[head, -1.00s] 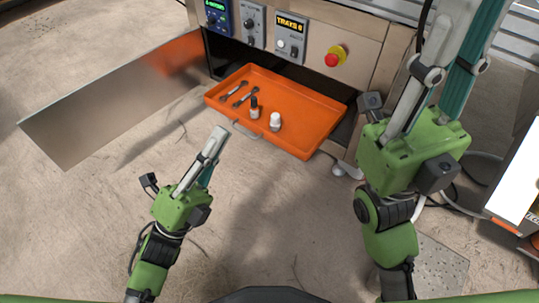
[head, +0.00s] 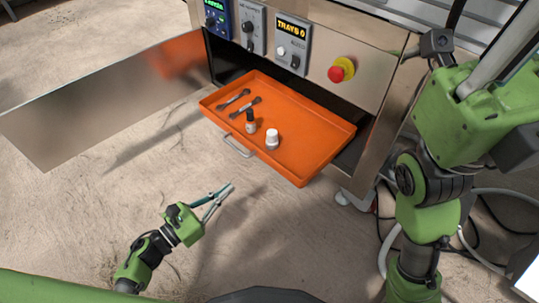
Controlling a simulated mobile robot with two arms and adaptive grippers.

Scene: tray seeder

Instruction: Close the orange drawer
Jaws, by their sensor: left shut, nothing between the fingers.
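The orange drawer (head: 311,138) is pulled out of the metal cabinet, and a dark opening shows behind it. Its handle (head: 238,147) is a thin metal bar on the front face.
Above the drawer, the cabinet front carries control boxes (head: 291,45) and a red emergency button (head: 341,70) on yellow. A shiny metal panel (head: 95,100) extends left of the drawer. Cables (head: 490,235) lie on the floor at right. Floor before the drawer is clear.

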